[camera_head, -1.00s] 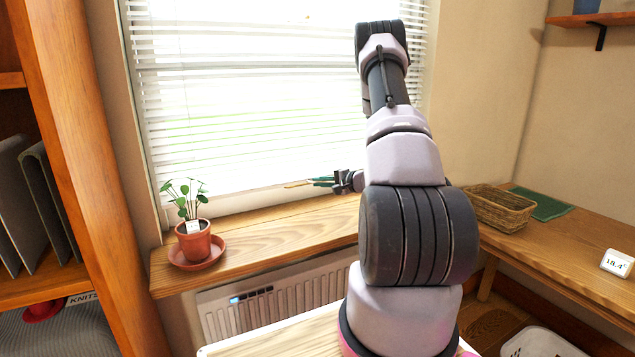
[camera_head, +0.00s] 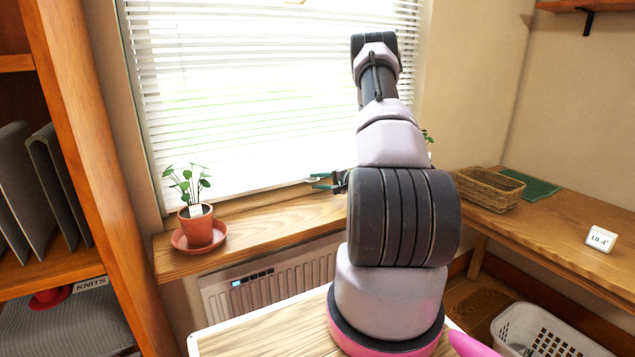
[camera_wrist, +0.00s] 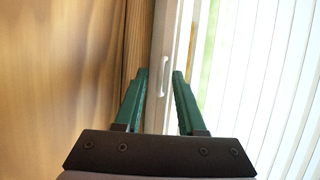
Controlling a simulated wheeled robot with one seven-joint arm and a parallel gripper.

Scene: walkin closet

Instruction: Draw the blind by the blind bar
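The white slatted blind (camera_head: 250,90) hangs lowered over the window, its slats reaching close to the sill. It also shows at the right of the wrist view (camera_wrist: 285,80), slats running upright there. My gripper (camera_head: 322,180) is near the blind's lower edge, just above the sill. In the wrist view its two green fingers (camera_wrist: 160,73) stand apart. A pale strip with a small white handle (camera_wrist: 165,62) shows between and beyond the fingertips; I cannot tell whether this strip is the blind bar or window frame. Nothing is visibly gripped.
A potted plant (camera_head: 200,226) in a saucer stands on the wooden sill (camera_head: 265,225), left of my gripper. A radiator (camera_head: 275,290) is below. A wooden shelf unit (camera_head: 85,150) is at left. A wicker basket (camera_head: 490,190) sits on the right-hand bench; a white laundry basket (camera_head: 540,335) is below.

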